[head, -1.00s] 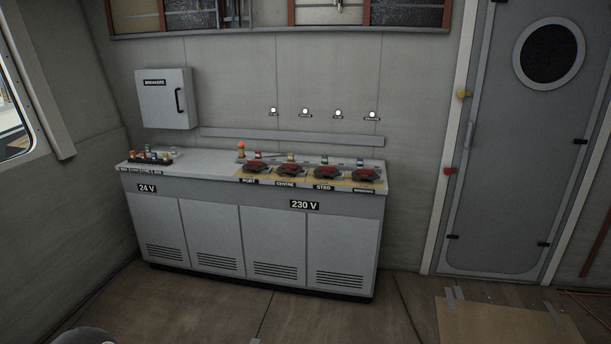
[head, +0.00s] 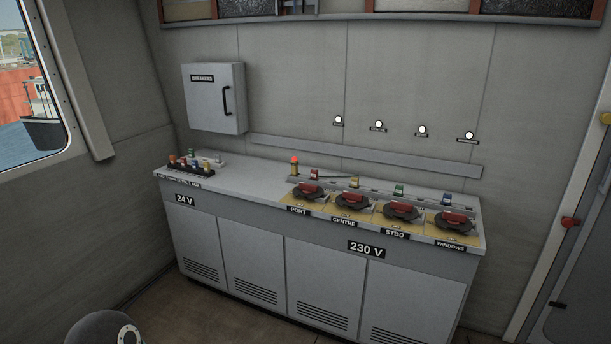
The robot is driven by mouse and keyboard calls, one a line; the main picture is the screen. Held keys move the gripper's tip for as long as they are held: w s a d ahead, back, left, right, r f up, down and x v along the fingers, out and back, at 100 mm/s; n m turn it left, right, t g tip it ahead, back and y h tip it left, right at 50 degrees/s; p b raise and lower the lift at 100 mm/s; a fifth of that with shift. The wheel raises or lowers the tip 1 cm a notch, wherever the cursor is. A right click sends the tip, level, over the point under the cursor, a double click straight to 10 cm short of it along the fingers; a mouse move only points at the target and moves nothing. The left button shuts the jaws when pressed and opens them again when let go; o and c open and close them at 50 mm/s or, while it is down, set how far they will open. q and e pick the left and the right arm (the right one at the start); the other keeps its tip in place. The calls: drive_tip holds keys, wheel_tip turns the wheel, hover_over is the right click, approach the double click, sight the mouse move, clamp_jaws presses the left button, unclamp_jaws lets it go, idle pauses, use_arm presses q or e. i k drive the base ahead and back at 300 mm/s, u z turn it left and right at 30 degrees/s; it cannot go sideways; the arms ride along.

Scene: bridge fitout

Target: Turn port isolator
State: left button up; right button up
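The port isolator (head: 307,190) is a red rotary handle on a dark round base, on a yellow plate on top of the grey cabinet (head: 235,178). The label PORT (head: 298,210) is on the front edge below it. It is the leftmost of several like isolators: CENTRE (head: 352,199), STBD (head: 401,209) and WINDOWS (head: 451,221). An orange-red tagged item (head: 295,165) stands upright behind the port isolator. Neither gripper is in view; a dark rounded part of my own body shows at the bottom left.
A breaker box (head: 214,98) hangs on the wall at the left. A rack of coloured items (head: 191,166) sits on the cabinet's left end. Several lit white lamps (head: 379,125) are on the wall. A door frame stands at the right. Some floor is clear before the cabinet.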

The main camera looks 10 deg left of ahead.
sight(308, 191)
drive_tip(key=u, duration=0.15)
drive_tip(key=i, duration=1.45)
drive_tip(key=u, duration=0.4)
drive_tip(key=i, duration=0.75)
